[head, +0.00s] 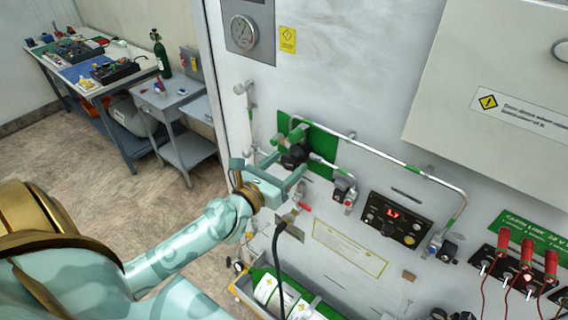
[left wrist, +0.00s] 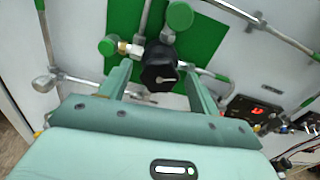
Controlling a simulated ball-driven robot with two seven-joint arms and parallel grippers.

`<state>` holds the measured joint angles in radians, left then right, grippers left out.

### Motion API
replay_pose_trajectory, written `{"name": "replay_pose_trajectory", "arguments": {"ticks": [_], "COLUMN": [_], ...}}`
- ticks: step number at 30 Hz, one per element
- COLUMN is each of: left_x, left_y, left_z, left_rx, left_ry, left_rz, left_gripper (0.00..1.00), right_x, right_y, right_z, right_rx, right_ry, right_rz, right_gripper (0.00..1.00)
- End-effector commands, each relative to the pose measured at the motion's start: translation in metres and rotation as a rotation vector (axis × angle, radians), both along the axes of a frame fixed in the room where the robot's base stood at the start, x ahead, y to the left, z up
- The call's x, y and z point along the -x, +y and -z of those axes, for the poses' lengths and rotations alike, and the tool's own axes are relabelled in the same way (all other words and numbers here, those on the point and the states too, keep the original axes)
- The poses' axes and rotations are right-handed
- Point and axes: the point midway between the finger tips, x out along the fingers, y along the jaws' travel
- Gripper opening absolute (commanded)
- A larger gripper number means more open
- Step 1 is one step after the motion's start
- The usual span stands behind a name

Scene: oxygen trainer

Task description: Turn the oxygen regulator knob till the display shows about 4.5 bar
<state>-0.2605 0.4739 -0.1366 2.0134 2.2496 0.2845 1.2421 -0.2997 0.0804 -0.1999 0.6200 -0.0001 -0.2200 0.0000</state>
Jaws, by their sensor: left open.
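The black regulator knob (head: 295,156) sits on a green plate on the white wall panel. In the left wrist view the knob (left wrist: 158,62) shows a pale mark on its face. My left gripper (head: 272,167) is open, with its two fingers pointing at the knob. In the left wrist view the fingertips (left wrist: 158,77) lie on either side of the knob's lower part; I cannot tell whether they touch it. The display (head: 393,213) shows small red digits that look like 1.7. My right gripper is not in view.
Green-capped fittings (left wrist: 180,15) and metal pipes (head: 385,162) surround the knob. A pressure gauge (head: 243,31) is above. A green cylinder (head: 264,286) lies in a tray below. Red connectors (head: 526,255) with wires are at the right. A workbench (head: 60,75) stands far left.

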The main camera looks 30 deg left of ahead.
Motion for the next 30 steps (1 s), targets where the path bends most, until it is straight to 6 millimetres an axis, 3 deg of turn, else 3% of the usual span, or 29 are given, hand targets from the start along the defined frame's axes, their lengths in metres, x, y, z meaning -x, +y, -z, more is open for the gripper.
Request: {"name": "replay_pose_trajectory", "arguments": {"ticks": [3, 8, 20, 30], "left_x": [0.0, 0.0, 0.0, 0.0], "left_y": [0.0, 0.0, 0.0, 0.0], "left_z": [0.0, 0.0, -0.001, -0.002], "left_rx": [0.0, 0.0, -0.054, -0.298], "left_ry": [0.0, 0.0, -0.004, -0.023], "left_rz": [0.0, 0.0, -0.001, -0.001], "left_gripper": [0.59, 0.17, 0.18, 0.18], "right_x": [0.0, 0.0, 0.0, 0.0], "right_y": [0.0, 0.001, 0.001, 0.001], "right_z": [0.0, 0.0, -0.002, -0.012], "right_rx": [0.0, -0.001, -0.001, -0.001], "right_ry": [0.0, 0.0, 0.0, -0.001], "right_rz": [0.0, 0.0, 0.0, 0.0], "right_gripper": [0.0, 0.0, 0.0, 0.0]}}
